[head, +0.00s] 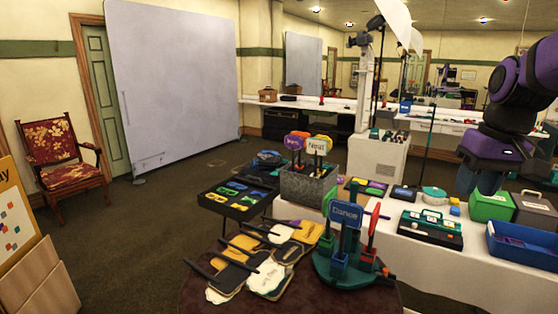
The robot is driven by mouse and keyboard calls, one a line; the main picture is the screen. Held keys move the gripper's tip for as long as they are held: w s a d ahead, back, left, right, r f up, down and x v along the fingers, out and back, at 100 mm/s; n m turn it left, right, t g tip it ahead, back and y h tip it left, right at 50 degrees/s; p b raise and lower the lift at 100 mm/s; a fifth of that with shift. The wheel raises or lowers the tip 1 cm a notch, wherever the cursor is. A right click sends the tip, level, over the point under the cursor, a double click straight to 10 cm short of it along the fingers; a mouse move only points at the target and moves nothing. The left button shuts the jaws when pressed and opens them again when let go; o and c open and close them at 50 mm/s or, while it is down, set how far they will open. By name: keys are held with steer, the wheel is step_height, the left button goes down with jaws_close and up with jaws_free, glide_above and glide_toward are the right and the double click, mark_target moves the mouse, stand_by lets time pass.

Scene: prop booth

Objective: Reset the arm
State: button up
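My arm (515,100), purple and black, hangs in from the right edge of the head view. It is bent, and its lower end points down. My gripper (478,183) is at that lower end, above the white-covered table and in front of its far right part. Two dark blue-grey parts show there side by side. They are dark and small, so I cannot tell whether the fingers are open or shut. I see nothing hanging from it.
A dark round table (215,290) in front holds paddle signs (265,277) and a green stand (350,268) with a blue sign. The white table (425,252) at right carries a blue bin (520,245), a green box (488,206) and a tool case (430,228).

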steer(key=s+a+r+t, duration=0.1)
steer(key=s+a+t, duration=0.2)
steer(key=s+a, duration=0.4)
steer(key=s, duration=0.6)
steer(key=shift+s+r+n+t+h, duration=0.2)
steer(key=shift+s+n+t+h, duration=0.1)
steer(key=shift+s+n+h, duration=0.1)
